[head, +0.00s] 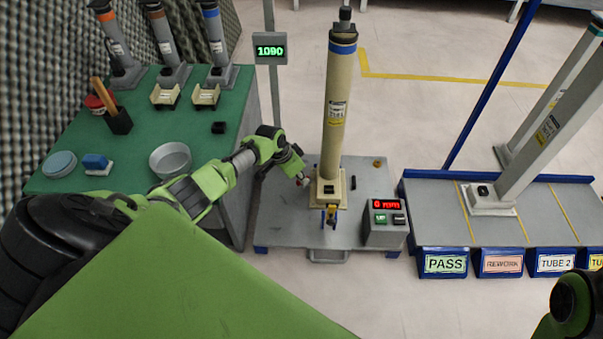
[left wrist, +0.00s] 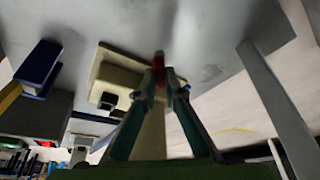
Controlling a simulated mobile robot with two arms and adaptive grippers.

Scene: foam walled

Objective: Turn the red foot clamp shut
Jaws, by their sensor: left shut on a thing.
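The red foot clamp (left wrist: 158,62) shows as a small red piece at the edge of the cream foot (left wrist: 112,66) in the left wrist view. My left gripper (left wrist: 168,78) is shut on it, with a finger on each side. In the head view my left gripper (head: 302,179) reaches the left side of the foot (head: 318,202), and the clamp there is mostly hidden by the fingers. A tall beige tube (head: 338,110) with a blue band stands upright on the foot. My right gripper is not in view.
A blue and yellow part (head: 330,214) sits at the foot's front. A box reading 0 mm (head: 383,234) stands to the right on the grey platform (head: 280,225). A green bench (head: 140,135) lies left; a rack with labelled bins (head: 445,262) lies right.

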